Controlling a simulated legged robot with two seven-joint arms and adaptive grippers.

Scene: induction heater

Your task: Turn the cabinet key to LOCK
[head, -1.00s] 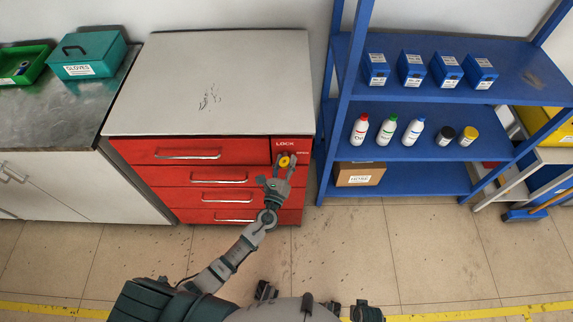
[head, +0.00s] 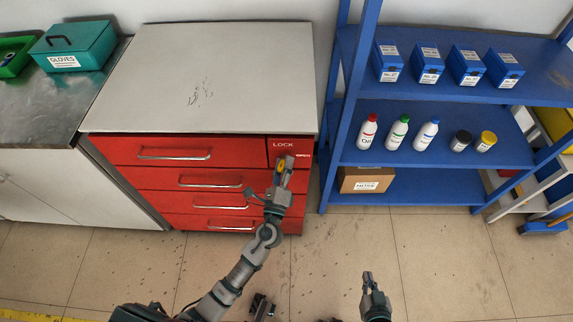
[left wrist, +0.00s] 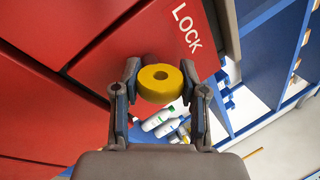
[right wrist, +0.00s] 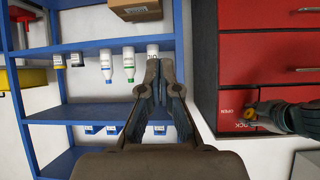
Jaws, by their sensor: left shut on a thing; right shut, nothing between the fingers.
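The yellow round key (head: 281,166) is at the upper right of the red cabinet (head: 120,150), below the word LOCK (head: 283,145) and left of the word OPEN (head: 303,156). My left gripper (head: 284,163) is shut on the key, with a finger on either side. In the left wrist view the yellow key (left wrist: 157,93) sits between the fingertips (left wrist: 160,80), with LOCK to its upper right. The exact angle of the key is hard to tell. My right gripper (head: 369,278) is shut and empty, above the floor right of the cabinet.
A blue shelf (head: 350,130) with boxes and bottles stands right of the cabinet. A cardboard box (head: 366,180) is on its lowest level. A bench with a teal gloves box (head: 75,48) is at the left. The floor in front is clear.

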